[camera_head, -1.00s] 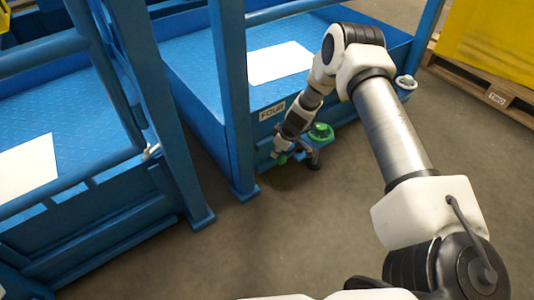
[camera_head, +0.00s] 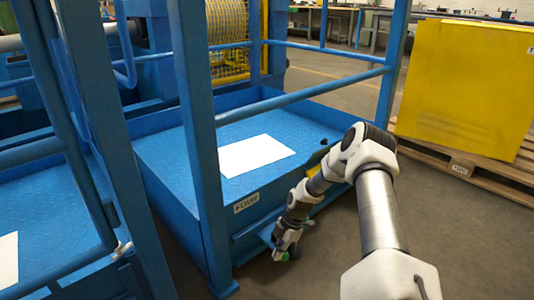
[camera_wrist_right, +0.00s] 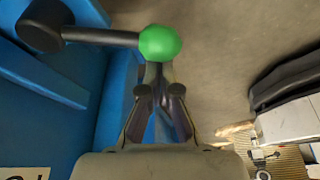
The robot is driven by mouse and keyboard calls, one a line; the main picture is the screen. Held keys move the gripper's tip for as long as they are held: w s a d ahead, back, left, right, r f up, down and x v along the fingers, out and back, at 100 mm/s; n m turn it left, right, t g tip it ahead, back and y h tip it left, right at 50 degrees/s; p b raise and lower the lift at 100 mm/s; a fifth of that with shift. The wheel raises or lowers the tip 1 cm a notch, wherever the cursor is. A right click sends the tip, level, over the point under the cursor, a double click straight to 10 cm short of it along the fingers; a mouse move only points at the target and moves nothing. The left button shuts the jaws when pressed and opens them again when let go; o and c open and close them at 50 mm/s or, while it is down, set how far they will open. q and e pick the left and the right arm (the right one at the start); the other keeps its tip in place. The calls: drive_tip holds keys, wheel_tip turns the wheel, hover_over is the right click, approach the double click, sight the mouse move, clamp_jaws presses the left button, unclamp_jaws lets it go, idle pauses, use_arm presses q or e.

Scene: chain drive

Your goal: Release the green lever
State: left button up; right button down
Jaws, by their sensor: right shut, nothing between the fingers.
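The green lever has a round green knob (camera_wrist_right: 160,43) on a dark rod (camera_wrist_right: 100,36), which runs left to a dark round hub (camera_wrist_right: 45,24) at the blue platform's side. My right gripper (camera_wrist_right: 158,72) is shut and empty, its fingertips just below the knob in the wrist view. I cannot tell whether they touch it. In the head view my right gripper (camera_head: 283,246) is low beside the front of the blue platform (camera_head: 160,165), near the FOUR label (camera_head: 246,203). Small green parts show around it there, and the lever is mostly hidden. My left gripper is out of view.
Blue posts (camera_head: 200,140) and a rail (camera_head: 300,95) frame the platform, which bears a white sheet (camera_head: 254,155). A yellow box (camera_head: 465,85) on a wooden pallet (camera_head: 460,168) stands at the right. The grey floor (camera_head: 300,282) in front of the platform is clear.

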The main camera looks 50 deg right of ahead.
drive_tip(key=shift+s+d+n, duration=0.3)
drive_tip(key=shift+d+n, duration=0.05)
drive_tip(key=shift+n, duration=0.05)
drive_tip(key=shift+s+d, duration=0.75)
drive_tip(key=shift+d, duration=0.2)
drive_tip(key=a, duration=0.3)
use_arm(q)
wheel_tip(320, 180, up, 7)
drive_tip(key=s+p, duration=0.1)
drive_tip(key=p, duration=0.6)
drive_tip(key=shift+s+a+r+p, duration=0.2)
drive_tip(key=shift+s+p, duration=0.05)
drive_tip(key=shift+p, duration=0.1)
use_arm(e)
wheel_tip(320, 180, up, 10)
hover_over(287, 254)
drive_tip(key=shift+a+r, duration=0.1)
drive_tip(key=shift+r, duration=0.05)
